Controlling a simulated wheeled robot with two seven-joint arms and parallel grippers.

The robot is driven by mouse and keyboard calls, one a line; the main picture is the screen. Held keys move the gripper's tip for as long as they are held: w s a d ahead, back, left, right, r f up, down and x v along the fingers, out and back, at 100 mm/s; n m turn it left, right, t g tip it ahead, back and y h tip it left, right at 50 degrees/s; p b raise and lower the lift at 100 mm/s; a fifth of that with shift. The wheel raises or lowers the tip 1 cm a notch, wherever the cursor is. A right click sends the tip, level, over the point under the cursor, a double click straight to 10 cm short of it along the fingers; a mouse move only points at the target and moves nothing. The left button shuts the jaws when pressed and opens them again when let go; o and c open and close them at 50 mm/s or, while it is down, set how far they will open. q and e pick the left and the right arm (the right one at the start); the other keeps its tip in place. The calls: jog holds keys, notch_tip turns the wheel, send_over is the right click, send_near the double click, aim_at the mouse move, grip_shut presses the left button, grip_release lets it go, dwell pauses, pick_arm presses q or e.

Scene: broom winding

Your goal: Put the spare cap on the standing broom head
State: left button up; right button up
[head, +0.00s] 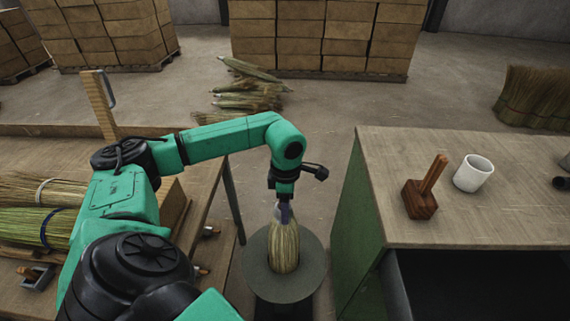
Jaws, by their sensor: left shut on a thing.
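The broom head (285,248) is a bundle of straw standing upright on a round grey stand (256,277) between the two benches. My left gripper (284,204) points down right over its top and is shut on a small bluish-grey piece, which looks like the spare cap (285,215). The cap is at the narrow top of the straw. The gripper hides most of it, and I cannot tell whether it is seated around the straw or only touching it. My right gripper is not in view.
The right bench (400,150) holds a wooden mallet (422,198) and a white mug (473,174). Straw bundles (40,225) lie on the left bench (160,265). A loose straw pile (250,92) lies on the floor behind. Box stacks (320,35) stand at the back.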

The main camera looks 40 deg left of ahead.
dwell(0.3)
pick_arm(q)
jog(key=o, duration=1.4)
notch_tip(320, 180, up, 15)
jog(key=shift+f+b, duration=0.2)
jog(key=shift+b, duration=0.4)
